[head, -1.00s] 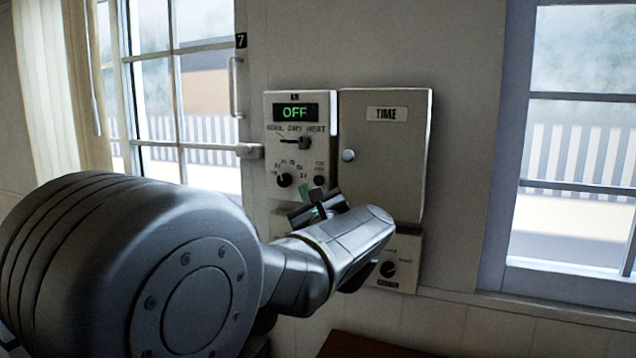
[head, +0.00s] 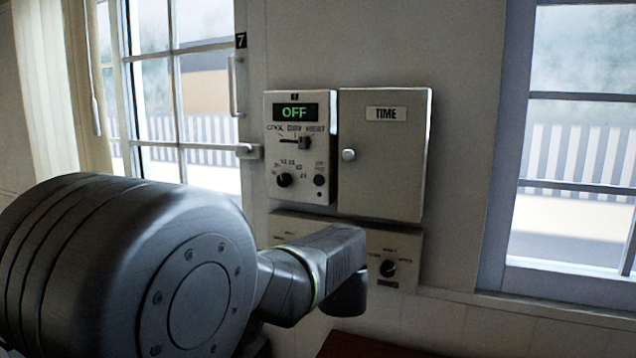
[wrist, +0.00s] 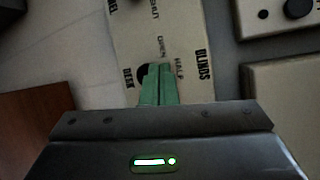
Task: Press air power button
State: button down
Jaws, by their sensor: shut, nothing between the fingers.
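The air control panel (head: 300,165) hangs on the wall with a green "OFF" display (head: 294,112). A slider (head: 304,142) sits mid-panel, with a dial (head: 284,180) at lower left and a round dark button (head: 319,180) at lower right. I cannot read the button's label. In the wrist view the panel's corner (wrist: 256,28) shows at top right, with the round button (wrist: 298,8) at the edge. My gripper (wrist: 158,68) is shut and empty, in front of the lower panel (wrist: 190,45) and apart from the button. My arm hides it in the head view.
A box marked "TIME" (head: 385,185) with a knob stands right of the air panel. The lower panel (head: 408,245) has a dark knob (head: 388,268). A window handle (head: 248,151) juts out left of the panel. A brown surface (head: 365,345) is below.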

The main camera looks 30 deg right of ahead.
aim_at(319, 180)
jog(key=s+d+f+n+g+h, duration=0.2)
jog(key=s+d+n+g+h, duration=0.35)
jog(key=n, duration=0.65)
jog(key=a+r+n+t+h, duration=0.1)
jog(key=r+n+t, duration=0.1)
jog(key=n, duration=0.3)
jog(key=w+a+r+n+t+h, duration=0.1)
jog(key=r+n+t, duration=0.2)
jog(key=r+n, duration=0.2)
jog(key=a+r+n+t+h, duration=0.1)
jog(key=r+n+t, duration=0.1)
jog(key=r+n, duration=0.2)
jog(key=shift+w+n+t, duration=0.2)
jog(key=shift+n+t, duration=0.15)
jog(key=shift+n, duration=0.45)
jog(key=w+a+r+n+t+y, duration=0.1)
jog(key=a+r+n+t+y, duration=0.1)
jog(key=n, duration=0.5)
jog(key=w+a+r+n+t+y, duration=0.2)
jog(key=a+r+n+t+y, duration=0.1)
jog(key=a+n+t+y, duration=0.2)
jog(key=a+n+y, duration=0.1)
jog(key=a+n, duration=0.1)
jog(key=a, duration=0.1)
jog(key=shift+w+r+b, duration=0.15)
jog(key=shift+w+b, duration=0.15)
